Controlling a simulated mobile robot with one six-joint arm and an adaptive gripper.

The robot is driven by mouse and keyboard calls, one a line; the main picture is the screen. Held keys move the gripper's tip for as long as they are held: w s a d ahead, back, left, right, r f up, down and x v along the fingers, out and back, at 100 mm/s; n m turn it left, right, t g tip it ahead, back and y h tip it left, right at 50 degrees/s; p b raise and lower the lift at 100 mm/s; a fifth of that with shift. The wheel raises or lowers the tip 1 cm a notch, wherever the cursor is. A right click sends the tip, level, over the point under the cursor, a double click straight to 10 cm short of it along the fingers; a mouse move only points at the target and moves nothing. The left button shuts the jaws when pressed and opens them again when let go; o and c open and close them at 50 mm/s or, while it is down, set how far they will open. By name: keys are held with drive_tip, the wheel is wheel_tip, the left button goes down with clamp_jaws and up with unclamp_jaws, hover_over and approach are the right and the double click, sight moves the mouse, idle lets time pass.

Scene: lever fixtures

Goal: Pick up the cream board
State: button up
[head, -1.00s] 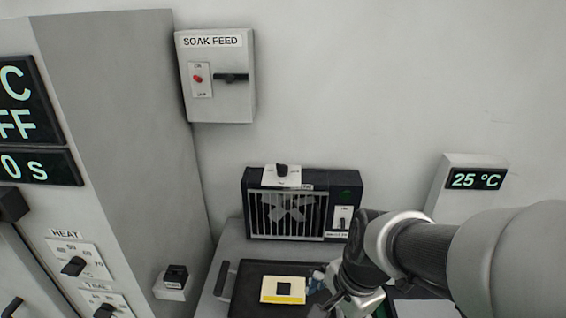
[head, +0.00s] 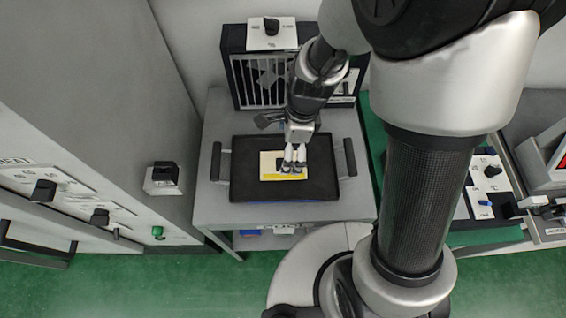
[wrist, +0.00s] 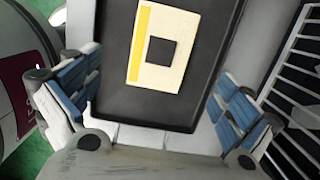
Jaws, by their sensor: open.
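The cream board (head: 268,167) lies flat on the black tray (head: 245,188) in the head view. It has a yellow strip along one edge and a dark square in its middle. The wrist view shows the whole board (wrist: 172,48) on the tray (wrist: 112,99), between and beyond the fingers. My gripper (head: 288,168) is over the right part of the board in the head view and covers some of it. In the wrist view my gripper (wrist: 160,105) is open, its blue-padded fingers wide apart with nothing between them. The exact height above the board is hard to tell.
The tray has side handles (head: 350,157) and sits on a grey cart (head: 210,205). A black fan unit (head: 240,75) stands behind it. A grey cabinet with knobs (head: 98,216) is on the left. A bench with switches (head: 487,190) is on the right.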

drive_tip(key=f+b, duration=0.1)
drive_tip(key=f, duration=0.1)
drive_tip(key=f+b, duration=0.2)
drive_tip(key=f, duration=0.1)
drive_tip(key=a+f+b, duration=0.1)
drive_tip(key=f, duration=0.2)
drive_tip(key=shift+w+f, duration=0.1)
drive_tip(key=shift+f, duration=0.1)
drive_tip(key=shift+r, duration=0.1)
drive_tip(key=shift+c, duration=0.3)
drive_tip(key=c, duration=1.1)
